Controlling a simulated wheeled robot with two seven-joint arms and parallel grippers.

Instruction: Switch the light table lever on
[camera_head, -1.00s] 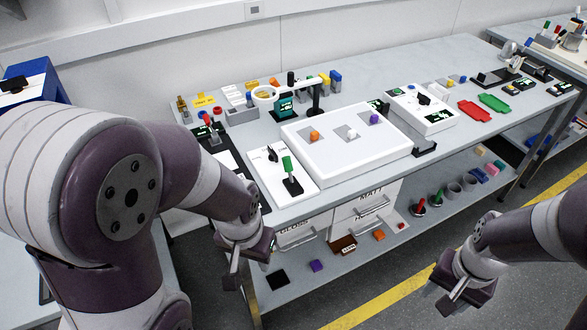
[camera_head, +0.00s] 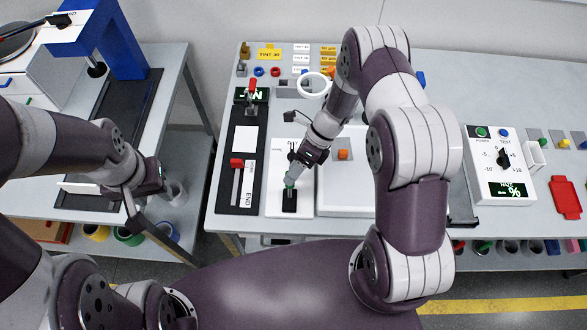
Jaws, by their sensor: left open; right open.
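A black panel with a red-knobbed slider (camera_head: 236,163) lies left of the lever panel. An orange block (camera_head: 343,155) sits on the light table. A magnifier ring (camera_head: 314,83) stands behind. A white haze meter (camera_head: 497,165) and red tray (camera_head: 566,198) are farther right.

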